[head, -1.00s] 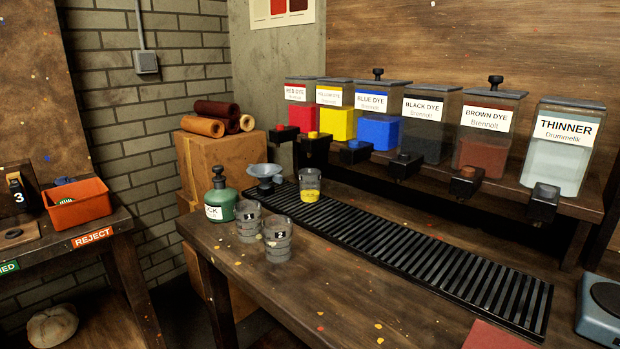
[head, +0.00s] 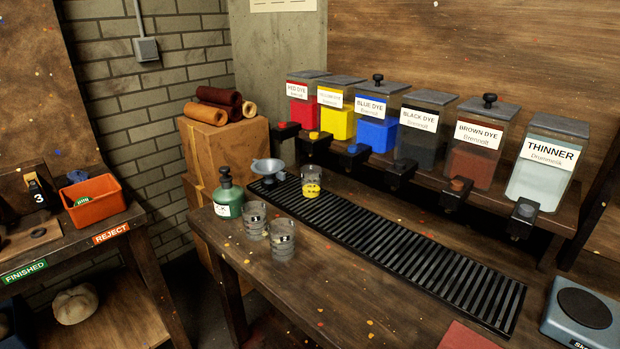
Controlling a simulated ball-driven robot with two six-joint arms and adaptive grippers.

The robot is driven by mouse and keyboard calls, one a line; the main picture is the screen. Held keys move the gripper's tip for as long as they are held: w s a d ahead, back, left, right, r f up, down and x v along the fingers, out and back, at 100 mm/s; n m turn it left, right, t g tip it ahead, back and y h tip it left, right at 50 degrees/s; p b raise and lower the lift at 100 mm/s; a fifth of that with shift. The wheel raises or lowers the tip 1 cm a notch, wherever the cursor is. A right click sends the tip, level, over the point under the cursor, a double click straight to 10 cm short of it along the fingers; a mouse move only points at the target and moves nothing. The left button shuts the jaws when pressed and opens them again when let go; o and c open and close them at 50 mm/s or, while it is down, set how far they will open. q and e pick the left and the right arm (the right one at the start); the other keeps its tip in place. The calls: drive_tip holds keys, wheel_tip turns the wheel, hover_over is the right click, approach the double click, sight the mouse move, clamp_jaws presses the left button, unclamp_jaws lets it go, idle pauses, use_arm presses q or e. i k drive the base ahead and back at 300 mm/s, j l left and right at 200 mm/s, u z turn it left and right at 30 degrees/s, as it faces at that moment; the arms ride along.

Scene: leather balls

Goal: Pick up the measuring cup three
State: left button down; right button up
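Three clear measuring cups are on the workbench. Two other cups stand upright on the wood in front: one (head: 254,220) behind and left, one (head: 282,240) nearer. Their dark markings are too small to read surely, so I cannot tell which is cup three. Neither of my grippers is in view.
A green pump bottle (head: 227,198) and a grey-blue funnel-like dish (head: 267,170) stand close to the cups. Dye dispensers (head: 375,118) line the shelf behind. A scale (head: 583,312) is at right. An orange bin (head: 92,200) sits on the left table. The bench front is mostly clear.

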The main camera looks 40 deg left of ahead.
sight(311, 176)
drive_tip(key=i+j+u, duration=0.3)
drive_tip(key=j, duration=0.2)
drive_tip(key=i+j+u, duration=0.1)
drive_tip(key=j+u, duration=0.15)
drive_tip(key=j, duration=0.25)
drive_tip(key=i+j+u, duration=0.55)
drive_tip(key=j, duration=0.2)
drive_tip(key=k+l+u, duration=0.1)
drive_tip(key=l+u, duration=0.25)
